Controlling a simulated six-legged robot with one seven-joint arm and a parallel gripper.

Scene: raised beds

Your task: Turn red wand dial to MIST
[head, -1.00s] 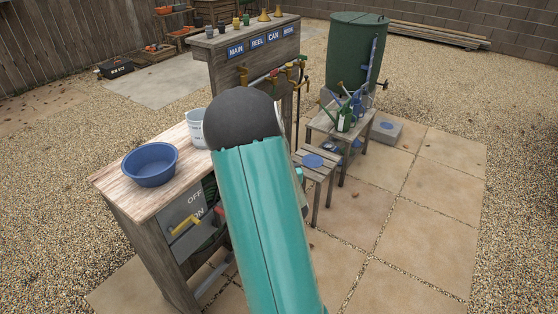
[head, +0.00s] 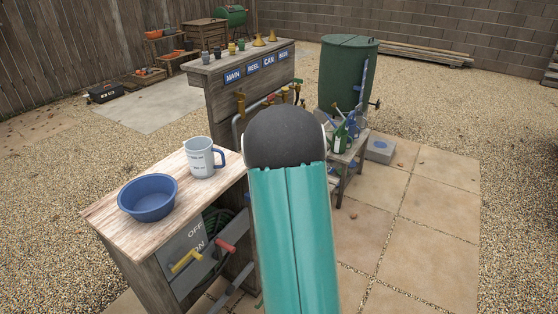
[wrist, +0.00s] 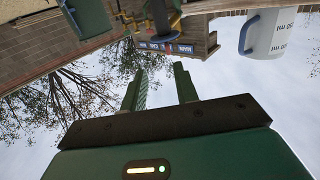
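A red handle-like piece (head: 226,249) sticks out below the bench top in the head view, right of a yellow lever (head: 185,261) by a panel marked OFF and ON. I cannot tell whether the red piece belongs to the red wand. No dial and no MIST mark can be made out. My gripper (wrist: 160,72) shows in the wrist view with its two green fingers apart and nothing between them. In the head view my teal arm hides the gripper. The wrist view looks upside down toward sky and trees.
The wooden bench (head: 105,216) holds a blue bowl (head: 148,199) and a measuring jug (head: 200,157). Behind are a labelled tap stand (head: 222,105), a green barrel (head: 343,80) and a slatted table with watering cans (head: 345,135). Paving (head: 430,240) at right is clear.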

